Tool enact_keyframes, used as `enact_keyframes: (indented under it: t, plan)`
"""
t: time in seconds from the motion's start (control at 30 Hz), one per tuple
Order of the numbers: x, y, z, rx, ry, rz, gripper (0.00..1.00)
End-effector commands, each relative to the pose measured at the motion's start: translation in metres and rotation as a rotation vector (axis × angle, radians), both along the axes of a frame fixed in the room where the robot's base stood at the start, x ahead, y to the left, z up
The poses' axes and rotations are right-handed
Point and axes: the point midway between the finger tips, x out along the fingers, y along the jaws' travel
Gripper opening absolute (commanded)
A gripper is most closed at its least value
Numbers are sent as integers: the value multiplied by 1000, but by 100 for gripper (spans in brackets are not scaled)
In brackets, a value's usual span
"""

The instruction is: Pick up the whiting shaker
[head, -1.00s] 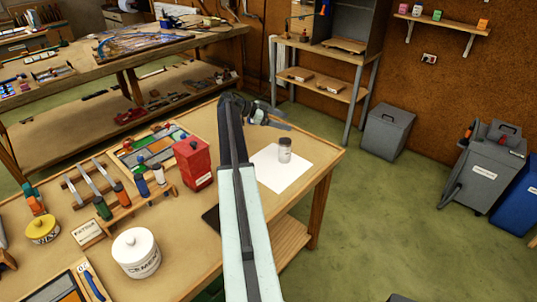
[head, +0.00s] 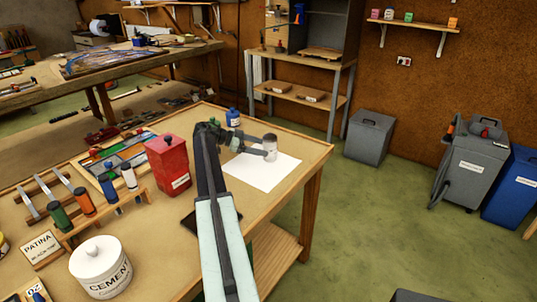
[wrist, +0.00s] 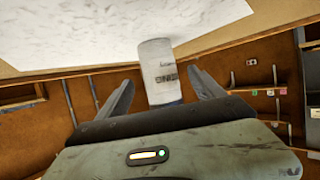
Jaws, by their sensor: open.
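The whiting shaker (head: 271,143) is a small pale grey jar standing on a white sheet of paper (head: 262,176) near the table's far right corner. My gripper (head: 264,146) reaches toward it from the left, with its fingers at the jar. In the wrist view the shaker (wrist: 158,66) shows upside down with dark label letters, between the two fingers of my open gripper (wrist: 160,92). A gap shows on each side, wider on the right. The end of the jar nearest the palm is partly hidden.
A cement jar (head: 100,268) and a tool rack (head: 110,205) are nearer on the table (head: 180,228). The table's right edge lies just past the paper.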

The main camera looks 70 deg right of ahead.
Motion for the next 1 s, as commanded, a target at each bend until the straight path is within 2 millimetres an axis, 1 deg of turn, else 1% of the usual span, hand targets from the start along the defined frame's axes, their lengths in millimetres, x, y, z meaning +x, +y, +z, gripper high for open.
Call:
enact_keyframes:
  t: [0.2, 0.37, 0.47, 0.53, 0.63, 0.7, 0.87, 0.9, 0.97, 1.0]
  plan:
    - [-19, -11, -9, 0, 0, -1, 77]
    - [-24, -15, -10, 0, 0, 0, 77]
    - [-36, -22, -13, 0, 0, -1, 77]
    - [-47, -29, -16, 0, 0, -2, 77]
    - [-59, -36, -24, -1, 0, 0, 77]
    - [-62, -38, -24, 0, 0, 0, 77]
    - [-61, -38, -22, 0, 0, 1, 77]
    - [-61, -38, -22, 0, 0, 1, 66]
    - [-61, -38, -22, 0, 0, 1, 50]
    - [-61, -38, -22, 0, 0, 1, 38]
